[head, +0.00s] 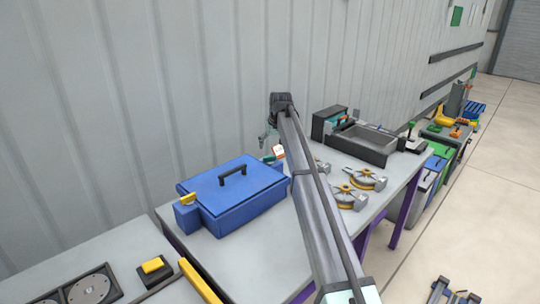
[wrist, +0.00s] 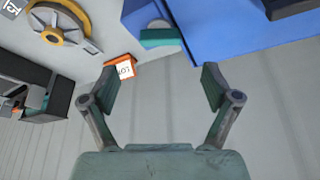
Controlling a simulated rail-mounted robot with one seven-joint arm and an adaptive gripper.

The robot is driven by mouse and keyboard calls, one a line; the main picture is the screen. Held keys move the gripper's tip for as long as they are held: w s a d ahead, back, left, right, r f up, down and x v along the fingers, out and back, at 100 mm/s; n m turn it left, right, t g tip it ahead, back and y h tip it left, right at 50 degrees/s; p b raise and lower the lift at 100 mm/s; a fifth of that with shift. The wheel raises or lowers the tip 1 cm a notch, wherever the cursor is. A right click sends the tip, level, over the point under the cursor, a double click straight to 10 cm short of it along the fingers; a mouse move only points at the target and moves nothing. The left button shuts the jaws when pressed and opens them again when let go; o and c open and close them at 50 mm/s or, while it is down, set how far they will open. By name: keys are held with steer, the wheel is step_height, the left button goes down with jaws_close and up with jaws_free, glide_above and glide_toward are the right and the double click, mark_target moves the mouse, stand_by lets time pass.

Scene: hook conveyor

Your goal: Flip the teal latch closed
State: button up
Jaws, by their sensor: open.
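A blue box (head: 233,192) with a closed lid and a dark handle sits on the grey bench. The teal latch (wrist: 160,37) is beside the box's blue wall (wrist: 220,30) in the wrist view; only a small bit of it (head: 268,158) shows in the head view, at the box's far right corner. I cannot tell the latch's exact angle. My gripper (wrist: 160,82) is open and empty, its fingers spread on either side below the latch in the wrist picture. In the head view my gripper (head: 266,139) is small and partly hidden by my arm.
An orange-and-white card (wrist: 122,70) is near the left finger; it also shows in the head view (head: 279,152). A yellow latch (head: 188,199) is on the box's left side. Several grey-and-yellow round parts (head: 346,194) and a dark sink-like tray (head: 362,144) stand right. The corrugated wall is behind.

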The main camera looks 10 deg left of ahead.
mark_target(270, 157)
steer(key=p+x, duration=0.1)
steer(key=x, duration=0.7)
steer(key=shift+w+a+f+p, duration=0.1)
steer(key=shift+w+f+p, duration=0.05)
steer(key=shift+f+p, duration=0.15)
steer(key=c, duration=1.1)
